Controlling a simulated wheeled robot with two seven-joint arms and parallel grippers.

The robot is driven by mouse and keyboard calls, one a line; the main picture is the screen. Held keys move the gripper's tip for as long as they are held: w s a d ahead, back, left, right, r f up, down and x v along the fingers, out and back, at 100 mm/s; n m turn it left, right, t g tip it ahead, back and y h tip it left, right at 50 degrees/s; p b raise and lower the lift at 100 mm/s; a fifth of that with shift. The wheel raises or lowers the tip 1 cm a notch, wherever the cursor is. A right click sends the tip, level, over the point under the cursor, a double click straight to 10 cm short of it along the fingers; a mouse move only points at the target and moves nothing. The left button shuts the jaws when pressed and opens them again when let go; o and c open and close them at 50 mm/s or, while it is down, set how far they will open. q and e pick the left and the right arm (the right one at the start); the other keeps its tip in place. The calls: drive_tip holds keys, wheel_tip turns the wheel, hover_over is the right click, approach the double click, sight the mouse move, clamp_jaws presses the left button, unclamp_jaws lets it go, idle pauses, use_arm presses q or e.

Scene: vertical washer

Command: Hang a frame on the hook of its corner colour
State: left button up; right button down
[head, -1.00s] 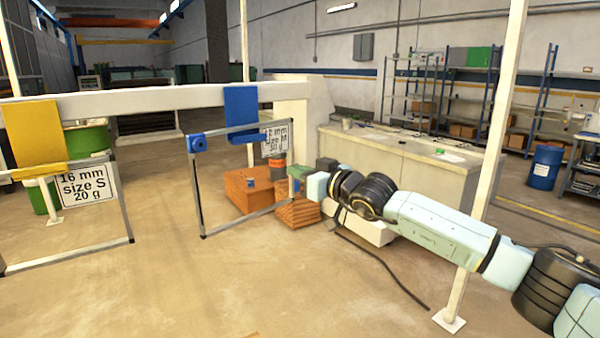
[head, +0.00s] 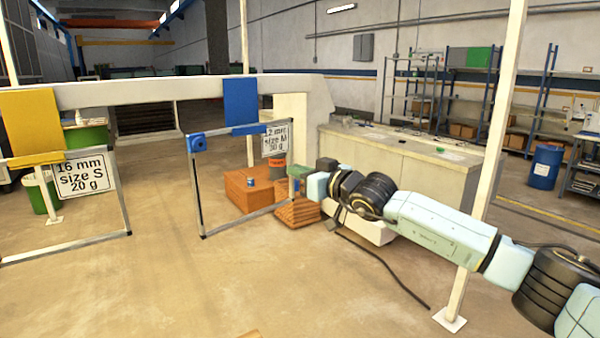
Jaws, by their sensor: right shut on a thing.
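A grey metal frame with a blue corner (head: 196,144) stands upright in the middle, its white label reading 12 mm, size M, 30 g. My right gripper (head: 294,183) is shut on the frame's right side. The blue hook (head: 240,100) is a broad strip on the white beam; its lower lip overlaps the frame's top bar in the picture. I cannot tell whether they touch. A yellow hook (head: 30,120) is at the left, with another frame (head: 118,195) at it, labelled 16 mm, size S, 20 g; its left part is cut off. My left gripper is out of view.
The white beam (head: 150,92) crosses the left half. Orange-brown boxes (head: 248,192) are on the floor behind the held frame. A long pale counter (head: 400,160) and a white post (head: 485,200) stand to the right.

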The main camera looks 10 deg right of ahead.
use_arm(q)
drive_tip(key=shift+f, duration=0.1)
use_arm(e)
drive_tip(key=c, duration=1.5)
unclamp_jaws()
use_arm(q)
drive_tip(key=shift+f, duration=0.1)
use_arm(e)
drive_tip(key=shift+s+f, duration=0.1)
